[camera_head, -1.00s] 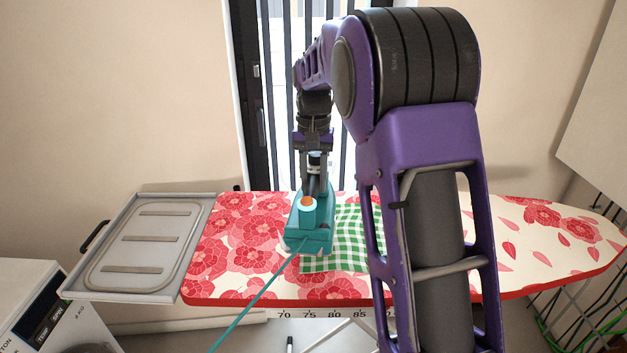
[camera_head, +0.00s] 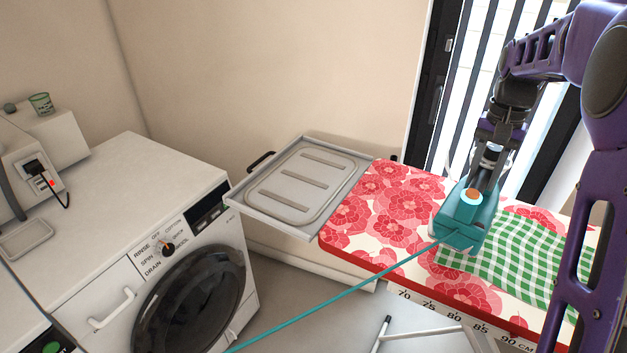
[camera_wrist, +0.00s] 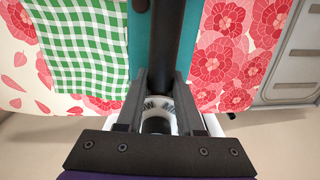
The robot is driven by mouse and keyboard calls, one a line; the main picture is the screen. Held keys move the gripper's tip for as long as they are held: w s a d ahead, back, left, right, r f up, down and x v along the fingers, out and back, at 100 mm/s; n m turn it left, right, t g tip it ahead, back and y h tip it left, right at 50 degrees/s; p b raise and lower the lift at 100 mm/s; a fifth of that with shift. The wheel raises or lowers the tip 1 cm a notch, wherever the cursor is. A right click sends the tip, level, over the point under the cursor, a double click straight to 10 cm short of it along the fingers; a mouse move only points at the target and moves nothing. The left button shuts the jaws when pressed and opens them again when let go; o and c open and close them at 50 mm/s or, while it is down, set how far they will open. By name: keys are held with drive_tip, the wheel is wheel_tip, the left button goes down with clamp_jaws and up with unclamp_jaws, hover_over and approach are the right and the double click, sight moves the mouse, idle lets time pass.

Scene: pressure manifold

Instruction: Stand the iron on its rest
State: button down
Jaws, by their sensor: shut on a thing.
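The teal iron (camera_head: 463,222) is on the flowered ironing board (camera_head: 375,205), at the left edge of a green checked cloth (camera_head: 520,255). I cannot tell whether its sole touches the board. My gripper (camera_head: 491,150) is shut on the iron's dark handle; the wrist view shows the fingers (camera_wrist: 153,92) on either side of the handle (camera_wrist: 158,45), with the teal body (camera_wrist: 193,25) beneath. The iron's rest, a grey metal tray (camera_head: 255,212) with raised bars, is at the board's left end. It also shows at the wrist view's right edge (camera_wrist: 300,45).
A teal cord (camera_head: 340,304) runs from the iron down to the lower left. A white washing machine (camera_head: 160,240) stands left of the rest. A socket with a black plug (camera_head: 38,172) is at the far left. The board between iron and rest is clear.

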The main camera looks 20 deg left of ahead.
drive_tip(key=shift+r, duration=0.1)
drive_tip(key=s+f, duration=0.4)
drive_tip(key=shift+s+a, duration=0.15)
drive_tip(key=shift+s, duration=0.05)
drive_tip(key=shift+a, duration=0.25)
